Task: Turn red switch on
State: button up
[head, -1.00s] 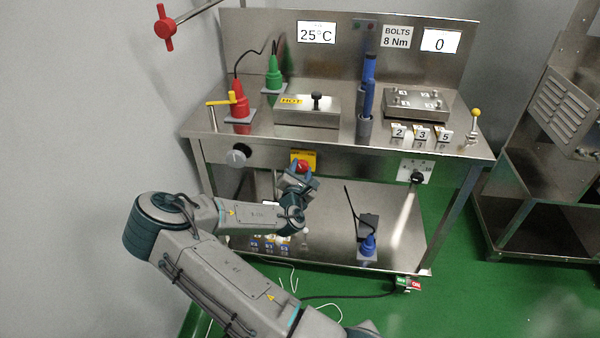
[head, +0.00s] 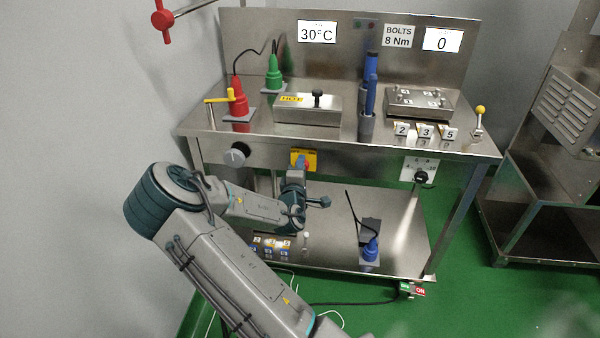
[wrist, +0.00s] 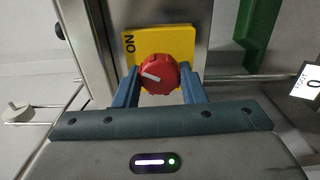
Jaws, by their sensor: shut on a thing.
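The red switch (wrist: 159,75) is a round knob with a white mark, on a yellow plate (wrist: 184,42). The plate reads "ON" at its left, and the mark points left and slightly up in the wrist view. My gripper (wrist: 160,93) is shut on the knob, one blue finger on each side. In the head view the yellow plate (head: 313,156) sits on the bench's front panel. My gripper (head: 301,163) is in front of it and hides most of the knob.
A grey knob (head: 237,154) is left of the plate on the same panel. A black dial (head: 421,177) is at the right. A metal block labelled HOT (head: 308,112) stands on the bench top (head: 345,148) above. The display (head: 317,32) reads 30°C.

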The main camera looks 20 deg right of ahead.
jog(key=shift+w+a+m+b, duration=0.15)
jog(key=shift+m+b, duration=0.55)
jog(key=shift+m, duration=0.9)
jog(key=o, duration=1)
jog(key=p+v, duration=0.1)
jog(key=v, duration=1.3)
jog(key=shift+m, duration=0.3)
